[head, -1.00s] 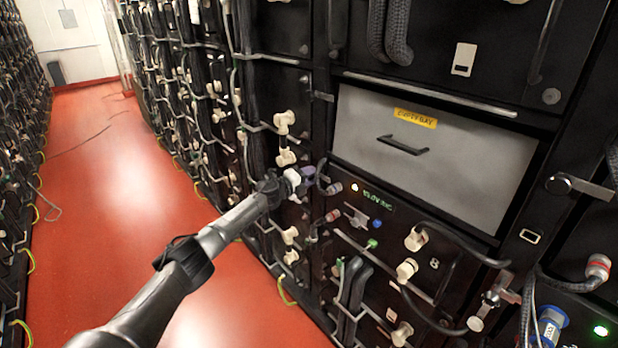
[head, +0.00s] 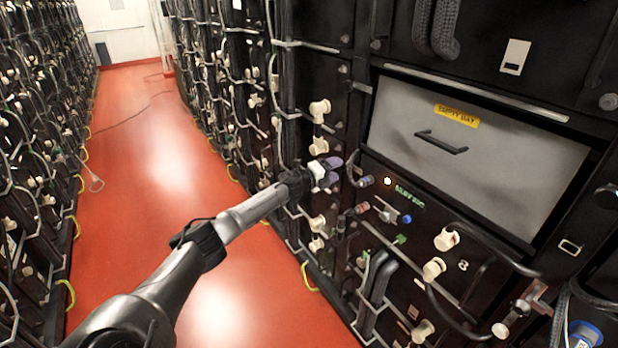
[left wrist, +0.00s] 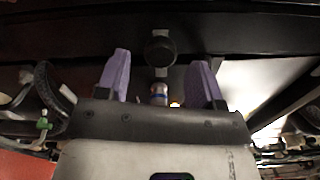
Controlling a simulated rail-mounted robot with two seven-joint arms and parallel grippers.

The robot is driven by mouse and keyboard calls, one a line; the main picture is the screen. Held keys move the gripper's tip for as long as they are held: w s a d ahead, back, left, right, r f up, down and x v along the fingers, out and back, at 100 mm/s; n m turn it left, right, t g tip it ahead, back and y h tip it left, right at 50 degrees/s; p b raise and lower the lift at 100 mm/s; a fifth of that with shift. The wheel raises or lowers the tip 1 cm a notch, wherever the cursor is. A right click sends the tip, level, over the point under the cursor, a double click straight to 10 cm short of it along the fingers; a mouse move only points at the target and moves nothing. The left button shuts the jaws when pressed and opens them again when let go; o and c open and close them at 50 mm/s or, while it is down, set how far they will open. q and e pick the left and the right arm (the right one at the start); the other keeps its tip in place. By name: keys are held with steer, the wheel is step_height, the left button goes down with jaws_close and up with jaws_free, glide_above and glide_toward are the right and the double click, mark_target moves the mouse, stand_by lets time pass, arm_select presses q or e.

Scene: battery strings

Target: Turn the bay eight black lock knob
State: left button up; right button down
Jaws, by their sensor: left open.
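My left gripper (head: 333,171) reaches in from the left to the left edge of the bay marked 8, under the grey empty-bay panel. Its two purple fingers are open and apart. In the left wrist view, a round black knob (left wrist: 160,48) on a short latch plate sits ahead, between and beyond the fingertips. Neither finger clearly touches it. A blue-ringed connector (left wrist: 159,92) is just below the knob, and it also shows in the head view (head: 365,181). In the head view the knob is hard to make out behind the fingers. My right gripper is not in view.
The grey panel with a yellow label (head: 457,115) and black handle (head: 441,142) is above right. A lit indicator (head: 388,181), a blue button (head: 407,219) and cream plugs (head: 433,269) with cables are on the bay's front. The red aisle floor (head: 160,150) is open at left.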

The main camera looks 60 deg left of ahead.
arm_select(q)
steer(key=s+d+p, duration=0.1)
steer(key=s+p, duration=0.2)
steer(key=s, duration=0.7)
steer(key=shift+s, duration=0.25)
steer(key=shift+d, duration=0.1)
stand_by(0.6)
